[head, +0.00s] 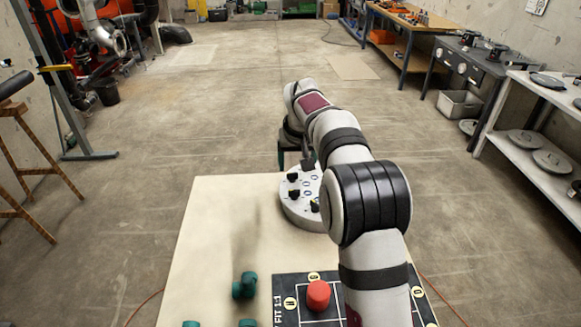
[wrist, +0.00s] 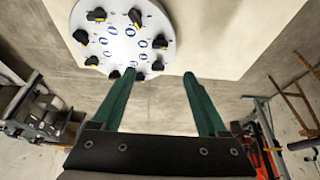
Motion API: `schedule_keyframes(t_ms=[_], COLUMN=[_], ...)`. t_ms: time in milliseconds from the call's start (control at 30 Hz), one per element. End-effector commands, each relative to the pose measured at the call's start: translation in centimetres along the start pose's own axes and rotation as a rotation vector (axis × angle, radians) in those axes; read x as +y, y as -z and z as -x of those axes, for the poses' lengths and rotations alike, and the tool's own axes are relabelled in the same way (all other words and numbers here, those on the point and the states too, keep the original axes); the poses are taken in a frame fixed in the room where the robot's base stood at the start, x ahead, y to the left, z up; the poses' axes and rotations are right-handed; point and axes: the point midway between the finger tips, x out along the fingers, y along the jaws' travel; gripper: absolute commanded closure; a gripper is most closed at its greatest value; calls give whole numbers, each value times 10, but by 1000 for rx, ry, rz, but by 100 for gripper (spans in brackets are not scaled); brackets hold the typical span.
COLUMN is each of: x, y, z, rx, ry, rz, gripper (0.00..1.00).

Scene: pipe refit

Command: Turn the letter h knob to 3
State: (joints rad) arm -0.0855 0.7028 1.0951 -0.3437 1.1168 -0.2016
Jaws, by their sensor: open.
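A round white panel (head: 298,219) with several black knobs around its edge lies on the pale board, partly hidden by my arm in the head view. In the wrist view the panel (wrist: 103,44) is at the upper left, with small blue marks inside the knob ring. The knob letters and numbers are too small to read, so I cannot tell which one is h. My gripper (wrist: 158,75) is open and empty in the wrist view. Its left green finger overlaps the panel's lower edge, close to a black knob (wrist: 140,76); its right finger is beside the panel.
The pale board (head: 215,215) has bare room left of the panel. Green pipe fittings (head: 244,286) and a red round piece (head: 318,295) on a dark mat (head: 290,318) lie nearer the front. My arm covers the board's right side.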

Motion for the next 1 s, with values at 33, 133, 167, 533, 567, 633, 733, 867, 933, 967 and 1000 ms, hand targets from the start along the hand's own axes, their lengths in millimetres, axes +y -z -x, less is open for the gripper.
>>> schedule_keyframes(t_ms=[33, 133, 167, 533, 567, 633, 733, 867, 933, 967, 1000], x=[0, 0, 0, 0, 0, 0, 0, 0, 0, 0, 0], y=[1, 0, 0, 0, 0, 0, 1, 0, 0, 0, 0], z=[-7, -27, -35, -135, -140, -148, -154, -157, -156, -156, -156], rx=[0, -2, -1, -1, 0, 1, 2, 1, 1, 1, 1], ry=[0, 0, 0, 0, 0, 0, 0, 0, 0, 0, 0], rz=[2, 0, 0, -2, -3, -3, -3, -2, -2, -2, -2], gripper=[24, 24, 24, 24, 24, 24, 24, 24, 24, 24, 24])
